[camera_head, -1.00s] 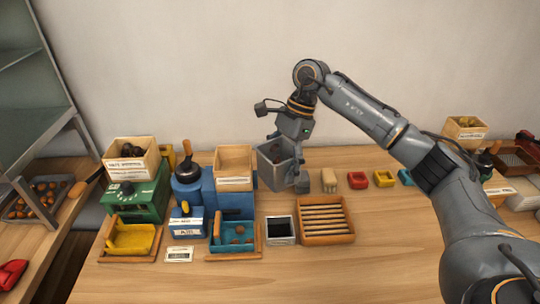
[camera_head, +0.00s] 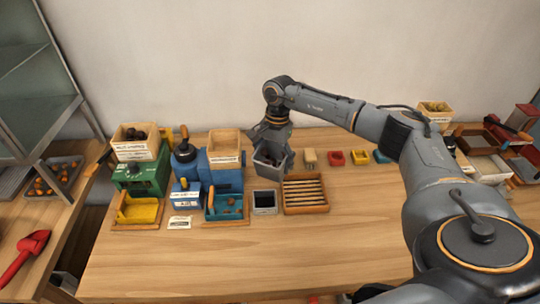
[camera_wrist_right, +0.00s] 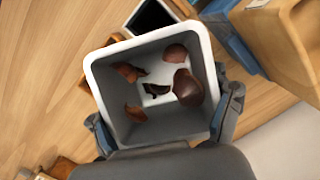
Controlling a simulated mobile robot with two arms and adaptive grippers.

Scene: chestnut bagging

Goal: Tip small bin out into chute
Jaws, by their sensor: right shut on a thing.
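The small bin is a grey, square, open-topped container (camera_head: 269,162). My right gripper (camera_head: 270,140) is shut on it and holds it behind the slatted wooden tray, right of the blue machine. The right wrist view looks into the bin (camera_wrist_right: 104,72), with the gripper's fingers at its sides. Several brown chestnuts (camera_wrist_right: 187,86) and shell-like pieces lie inside. I cannot tell which part is the chute; a wooden open box (camera_head: 224,147) tops the blue machine (camera_head: 190,165), and a teal tray (camera_head: 226,206) with a few brown pieces is at its front. My left gripper is not in view.
A dark-lined container (camera_head: 264,202) and the slatted tray (camera_head: 304,195) stand in front of the bin. A green machine (camera_head: 142,178) with a box of dark pieces is at left. The front table is clear.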

